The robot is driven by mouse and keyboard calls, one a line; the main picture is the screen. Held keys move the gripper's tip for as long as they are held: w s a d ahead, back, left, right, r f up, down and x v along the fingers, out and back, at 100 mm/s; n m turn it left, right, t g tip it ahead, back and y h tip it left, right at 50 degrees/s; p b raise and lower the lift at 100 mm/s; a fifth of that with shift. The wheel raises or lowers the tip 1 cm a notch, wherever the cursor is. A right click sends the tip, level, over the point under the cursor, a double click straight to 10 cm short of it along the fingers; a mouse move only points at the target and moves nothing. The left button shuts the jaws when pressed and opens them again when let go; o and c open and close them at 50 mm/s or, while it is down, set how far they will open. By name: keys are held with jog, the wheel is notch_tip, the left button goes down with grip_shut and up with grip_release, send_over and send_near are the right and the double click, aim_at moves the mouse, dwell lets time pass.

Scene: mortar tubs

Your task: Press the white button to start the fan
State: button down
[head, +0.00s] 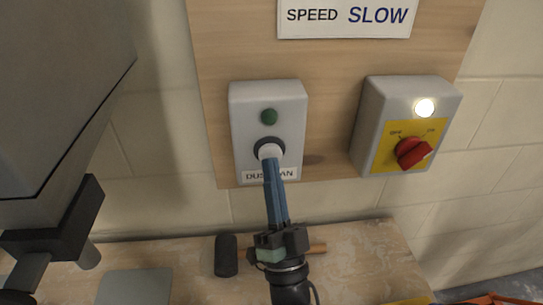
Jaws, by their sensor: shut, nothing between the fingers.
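The white button (268,149) sits in a dark round collar on a grey control box (241,118) on a wooden board. A label below it begins "DUS" and ends "AN"; my gripper covers its middle. My gripper (269,161) is shut and empty. Its blue fingers point up the picture, with the tips at the lower edge of the button and partly over it. I cannot tell whether they touch it. A dark green lamp (269,117) above the button looks unlit. The fan itself is not identifiable in view.
A second box (368,123) to the right has a red rotary switch (413,152) and a lit white lamp (424,107). A "SPEED SLOW" sign (345,17) hangs above. A bench (350,262) below holds a dark-headed tool (226,255). A large grey body (60,80) fills the left.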

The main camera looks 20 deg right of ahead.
dwell(0.3)
jog(key=shift+w+d+b, duration=0.1)
jog(key=shift+w+b, duration=0.3)
jog(key=shift+s, duration=0.35)
dwell(0.4)
jog(key=s+a+p, duration=0.2)
jog(key=s, duration=0.3)
jog(key=shift+s, duration=0.4)
